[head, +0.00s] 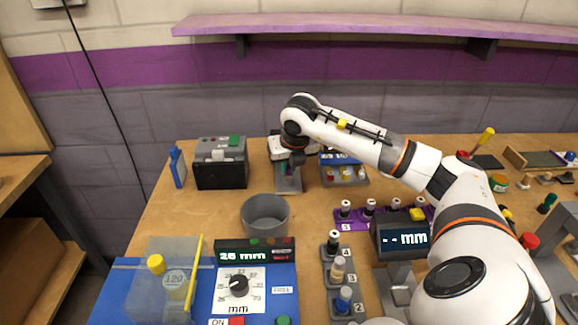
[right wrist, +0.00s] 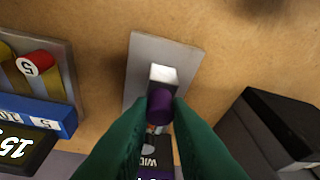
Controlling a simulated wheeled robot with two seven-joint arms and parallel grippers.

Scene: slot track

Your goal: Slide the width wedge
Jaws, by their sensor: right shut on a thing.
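The width gauge (head: 289,186) stands at the back middle of the bench, partly hidden behind my right gripper (head: 291,165). My right gripper's green fingers (right wrist: 160,112) are shut on a purple knob (right wrist: 160,100) by the block. I cannot tell which part is the wedge itself. My left gripper is not in view.
A dark grey box (head: 220,170) stands left of the gauge, and a tray of numbered parts (head: 345,178) right of it. A grey bin (head: 265,215) is in front. A blue panel (head: 255,285) reads "25 mm"; another display (head: 403,240) shows dashes and "mm".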

